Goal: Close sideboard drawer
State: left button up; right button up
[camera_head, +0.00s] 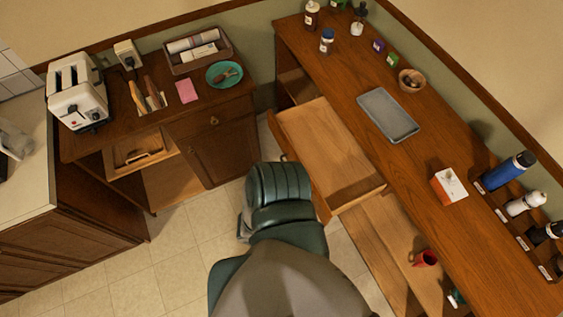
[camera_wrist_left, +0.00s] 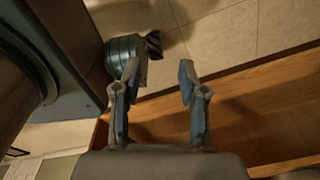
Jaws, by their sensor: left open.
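The sideboard drawer (camera_head: 318,138) is pulled out to the left from under the long wooden sideboard top (camera_head: 345,65). Its pale inside is open to view and looks empty. Its front panel faces left, with a small dark handle near its middle; a green-padded part of my body is close to the front's near end. In the left wrist view my left gripper (camera_wrist_left: 163,72) is open and empty, its fingertips apart, with tiled floor between and beyond them. A wooden edge and panel (camera_wrist_left: 260,115) lie below and right of the fingers; whether they touch is unclear. My right gripper is not in view.
A grey tray (camera_head: 388,115), a red-and-white box (camera_head: 449,185), a bowl (camera_head: 411,81) and several bottles stand on the sideboard. A red cup (camera_head: 425,258) sits on the lower shelf. A cabinet with a toaster (camera_head: 78,92) stands at left. Tiled floor (camera_head: 185,235) is clear.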

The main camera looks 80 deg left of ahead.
aim_at(311, 133)
jog(key=u, duration=2.45)
jog(key=j+z, duration=0.15)
jog(key=j, duration=0.15)
